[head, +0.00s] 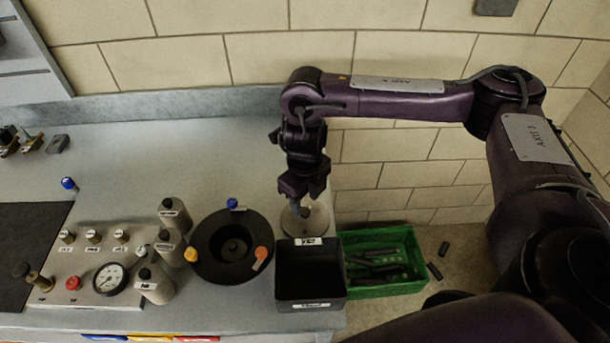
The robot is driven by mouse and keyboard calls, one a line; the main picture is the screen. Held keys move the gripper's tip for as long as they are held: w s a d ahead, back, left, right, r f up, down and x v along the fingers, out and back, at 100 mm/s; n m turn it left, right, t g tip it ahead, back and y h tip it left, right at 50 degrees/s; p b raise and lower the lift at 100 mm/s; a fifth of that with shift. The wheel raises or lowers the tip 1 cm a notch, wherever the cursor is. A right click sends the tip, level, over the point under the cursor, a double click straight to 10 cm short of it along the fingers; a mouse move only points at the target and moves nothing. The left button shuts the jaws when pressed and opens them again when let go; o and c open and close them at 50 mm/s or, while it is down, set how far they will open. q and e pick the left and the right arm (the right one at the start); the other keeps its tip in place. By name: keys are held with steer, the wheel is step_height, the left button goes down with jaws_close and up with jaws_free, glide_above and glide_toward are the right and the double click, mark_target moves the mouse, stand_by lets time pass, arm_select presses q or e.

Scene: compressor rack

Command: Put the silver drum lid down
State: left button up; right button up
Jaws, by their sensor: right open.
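The silver drum lid (318,222) is a round, pale disc with a small dark knob. It lies on the grey bench top, near the right edge, just behind a black bin. My right gripper (303,207) is directly above it, pointing down, with its fingers open around or beside the knob; I cannot tell which. The gripper hides part of the lid. A round black drum (205,240) with an open top and a hub in its middle stands to the left of the lid. My left gripper is not in view.
The black bin (312,290) stands at the bench's front right. A green crate (408,283) with dark pieces sits on the floor beyond the bench edge. Several grey bottles (174,213) and a gauge panel (85,265) are to the left. The back of the bench (180,150) is clear.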

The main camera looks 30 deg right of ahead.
mark_target(305, 212)
step_height(305, 212, up, 9)
steer(key=p, duration=0.1)
steer(key=shift+f, duration=0.2)
steer(key=shift+s+f, duration=0.1)
stand_by(0.4)
